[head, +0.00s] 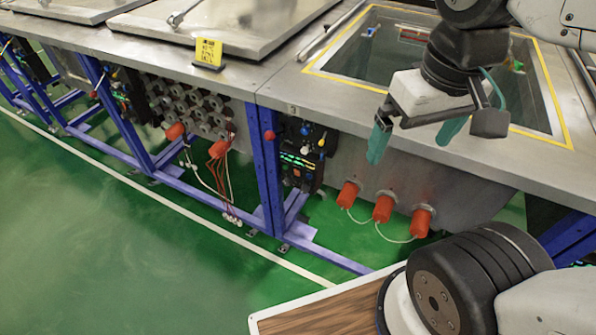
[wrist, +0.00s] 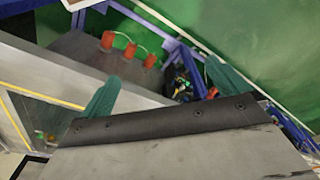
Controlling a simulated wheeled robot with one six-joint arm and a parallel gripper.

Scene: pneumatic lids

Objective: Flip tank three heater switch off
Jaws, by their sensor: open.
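A black control panel (head: 303,150) with small switches and lit parts is fixed under the counter beside the blue leg, in the middle of the head view. My gripper (head: 415,148), with two green fingers, is open and empty. It is in front of the tank's near edge, to the right of the panel and apart from it. Its fingers also show in the wrist view (wrist: 160,85).
Three orange heater caps (head: 382,207) with pale cables stick out of the tank wall right of the panel. A yellow-bordered open tank (head: 350,50) lies behind my gripper. A blue leg (head: 267,165) stands left of the panel. Green floor (head: 130,230) in front is clear.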

